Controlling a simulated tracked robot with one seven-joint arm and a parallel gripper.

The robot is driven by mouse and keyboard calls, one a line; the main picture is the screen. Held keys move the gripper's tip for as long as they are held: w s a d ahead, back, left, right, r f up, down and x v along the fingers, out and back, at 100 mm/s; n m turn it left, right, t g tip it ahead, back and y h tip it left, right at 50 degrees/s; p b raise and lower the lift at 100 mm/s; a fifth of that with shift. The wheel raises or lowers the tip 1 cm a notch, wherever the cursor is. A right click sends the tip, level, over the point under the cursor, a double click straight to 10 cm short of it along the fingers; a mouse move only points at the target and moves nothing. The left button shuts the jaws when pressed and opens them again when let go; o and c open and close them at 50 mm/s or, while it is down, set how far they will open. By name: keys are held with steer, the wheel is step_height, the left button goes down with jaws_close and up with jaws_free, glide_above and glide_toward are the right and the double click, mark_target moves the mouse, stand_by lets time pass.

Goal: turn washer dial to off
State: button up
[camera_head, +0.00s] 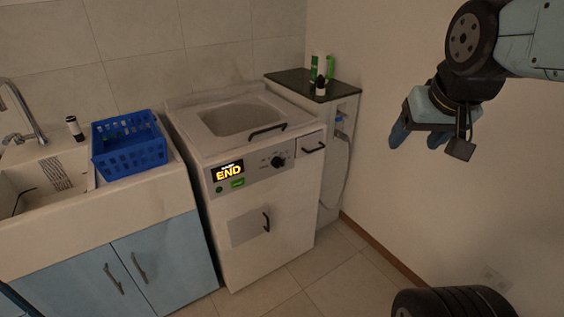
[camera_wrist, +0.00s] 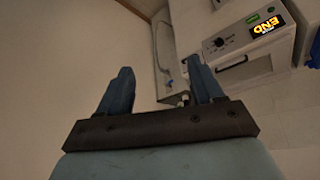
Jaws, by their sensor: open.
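The white washer (camera_head: 268,214) stands in the middle of the head view, with a control panel on its upper front. Its black round dial (camera_head: 277,161) sits on the right part of the panel, and a lit display (camera_head: 228,171) at the left reads "END". The dial also shows in the wrist view (camera_wrist: 219,42), small and beyond my right finger. Which way the dial points is too small to tell. My gripper (camera_head: 416,138) is open and empty in the air, right of the washer and well apart from it. Its two blue fingers (camera_wrist: 160,88) stand apart in the wrist view.
A blue basket (camera_head: 128,152) stands on the sink counter at left. A narrow dark-topped stand (camera_head: 290,79) with bottles is right of the washer. Handles (camera_head: 267,132) stick out near the dial. The floor before the washer (camera_head: 335,275) is clear.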

mark_target(279, 165)
steer(key=shift+o, duration=0.5)
steer(key=w+f+t, duration=0.1)
steer(key=w+f, duration=0.1)
steer(key=w, duration=0.6)
steer(key=w+a+f+t, duration=0.1)
steer(key=w+f, duration=0.2)
steer(key=w, duration=0.6)
steer(key=shift+a, duration=0.15)
steer(key=w+a+f+t+y, duration=0.2)
steer(key=w+a+f+t, duration=0.15)
steer(key=w+f, duration=0.75)
steer(key=w+a+f+m+y, duration=0.1)
steer(key=w+a+f+y, duration=0.1)
steer(key=w+a+f, duration=0.3)
steer(key=w+a+f+y, duration=0.2)
steer(key=a+f, duration=0.1)
steer(key=f, duration=0.3)
steer(key=s+a+f+m+t+y, duration=0.3)
steer(key=a+f+m+t+y, duration=0.1)
steer(key=f, duration=0.7)
steer(key=shift+g, duration=0.25)
steer(key=x, duration=1.4)
steer(key=shift+s+a, duration=0.1)
steer(key=shift+a, duration=0.05)
steer(key=shift+c, duration=0.4)
